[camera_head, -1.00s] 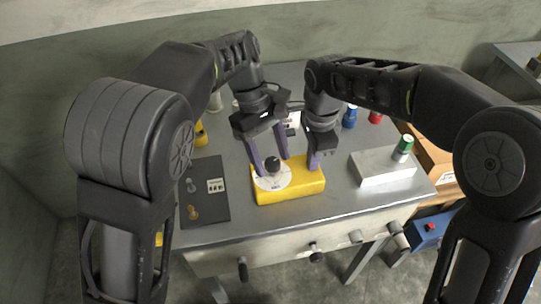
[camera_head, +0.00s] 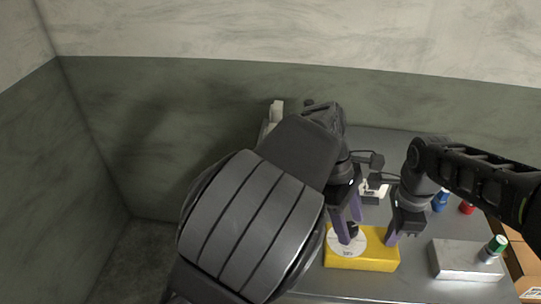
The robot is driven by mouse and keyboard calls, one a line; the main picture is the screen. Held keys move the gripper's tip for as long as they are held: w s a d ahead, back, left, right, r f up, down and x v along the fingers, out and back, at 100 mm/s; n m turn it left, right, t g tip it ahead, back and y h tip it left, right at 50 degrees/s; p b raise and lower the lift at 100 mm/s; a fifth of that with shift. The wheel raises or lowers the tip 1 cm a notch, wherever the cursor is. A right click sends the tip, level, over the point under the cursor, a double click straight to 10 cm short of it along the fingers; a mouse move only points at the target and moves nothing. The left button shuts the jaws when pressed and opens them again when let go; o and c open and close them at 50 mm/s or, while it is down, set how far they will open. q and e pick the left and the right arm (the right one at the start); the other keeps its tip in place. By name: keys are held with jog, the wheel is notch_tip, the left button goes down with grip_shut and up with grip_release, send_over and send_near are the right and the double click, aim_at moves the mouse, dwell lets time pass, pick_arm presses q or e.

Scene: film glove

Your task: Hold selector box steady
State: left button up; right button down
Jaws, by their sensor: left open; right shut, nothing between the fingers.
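The yellow selector box (camera_head: 378,258) lies on the grey table, with a white round dial (camera_head: 338,248) and a black knob (camera_head: 352,230) at its left end. My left gripper (camera_head: 350,232) is open, its purple fingers pointing down on either side of the knob. I cannot tell whether they touch it. My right gripper (camera_head: 392,241) is shut and empty, its fingertips at the top rear of the box's right part. Whether it touches the box is unclear. My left arm hides the table to the left of the box.
A blue bottle (camera_head: 440,201) and a red one (camera_head: 467,207) stand behind. A white object (camera_head: 373,193) is behind the grippers. A wall closes off the back.

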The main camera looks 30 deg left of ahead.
pick_arm(q)
jog(key=n+t, duration=0.1)
jog(key=n, duration=0.1)
jog(key=n+t, duration=0.1)
jog(key=n, duration=0.1)
jog(key=shift+s+d+n, duration=0.1)
jog(key=shift+s+n, duration=0.1)
jog(key=shift+n, duration=0.2)
jog(key=v, duration=1.2)
jog(key=w+a+r+m+t+y, duration=0.1)
jog(key=a+m+t+y, duration=0.1)
jog(key=a+m, duration=1.2)
jog(key=m, duration=0.6)
jog(key=shift+a, duration=0.2)
